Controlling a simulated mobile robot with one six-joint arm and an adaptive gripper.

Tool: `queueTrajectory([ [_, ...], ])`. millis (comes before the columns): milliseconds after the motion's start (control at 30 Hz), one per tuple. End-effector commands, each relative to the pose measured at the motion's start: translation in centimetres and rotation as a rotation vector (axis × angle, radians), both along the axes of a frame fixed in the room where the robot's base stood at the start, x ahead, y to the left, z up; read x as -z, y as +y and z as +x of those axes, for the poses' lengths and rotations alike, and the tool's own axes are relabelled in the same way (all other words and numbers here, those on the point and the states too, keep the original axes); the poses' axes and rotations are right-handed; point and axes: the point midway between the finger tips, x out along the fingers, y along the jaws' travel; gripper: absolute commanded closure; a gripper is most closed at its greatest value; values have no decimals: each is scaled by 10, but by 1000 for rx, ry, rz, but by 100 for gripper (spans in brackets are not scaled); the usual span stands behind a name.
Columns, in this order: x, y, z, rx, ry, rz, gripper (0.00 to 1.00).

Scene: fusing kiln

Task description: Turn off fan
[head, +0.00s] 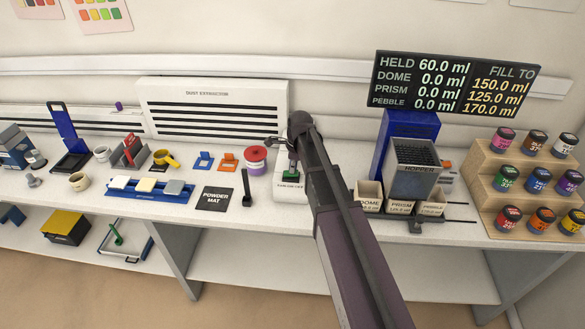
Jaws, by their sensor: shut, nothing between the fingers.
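The white panel (213,93) labelled "DUST EXTRACTOR", with dark horizontal slots, stands at the back of the bench and is the only fan-like unit I see. No switch on it can be made out. My arm reaches up from the bottom and hides what lies behind it near the panel's right end. My gripper (273,142) is small in the head view, shut and empty. It points left, in front of the panel's lower right part and above the bench. I cannot tell whether it touches anything. A white device (290,190) with a green part sits just below it.
A hopper (414,175) with bins stands right of my arm. Paint jars fill a stepped rack (482,195). A display (452,82) hangs above.

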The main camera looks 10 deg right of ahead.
Motion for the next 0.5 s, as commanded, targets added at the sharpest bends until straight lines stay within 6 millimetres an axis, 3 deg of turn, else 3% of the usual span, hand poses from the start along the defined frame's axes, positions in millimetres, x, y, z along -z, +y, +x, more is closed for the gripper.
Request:
queueTrajectory([
  [500, -30, 2, 1, 1, 0, 0, 100],
])
